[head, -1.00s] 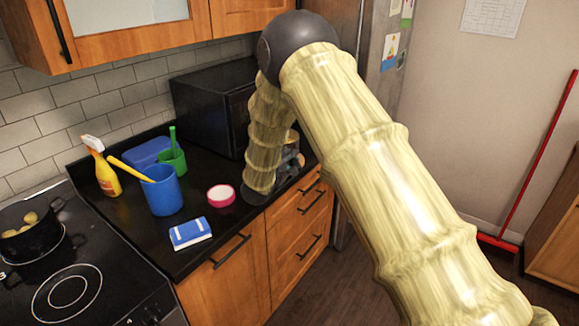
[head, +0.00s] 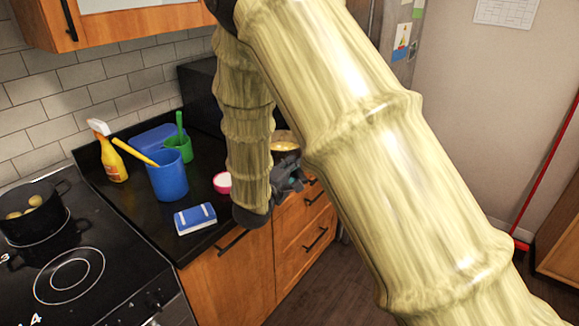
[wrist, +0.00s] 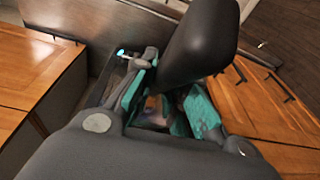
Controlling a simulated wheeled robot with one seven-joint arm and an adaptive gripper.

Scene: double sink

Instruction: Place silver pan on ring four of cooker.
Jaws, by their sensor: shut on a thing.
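The silver pan (head: 284,141) shows only partly in the head view, as a shiny, yellowish-reflecting rim behind my arm. My gripper (head: 288,178) is just below it, by the counter's front edge, partly covered by my arm. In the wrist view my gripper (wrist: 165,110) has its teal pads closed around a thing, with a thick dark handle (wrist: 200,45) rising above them. Most of the pan is hidden. The black cooker (head: 110,285) is at the left, with a bare ring (head: 68,275) near the front. A white "4" is at its lower left edge.
A black pot (head: 32,215) with yellow food stands on the cooker's back ring.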

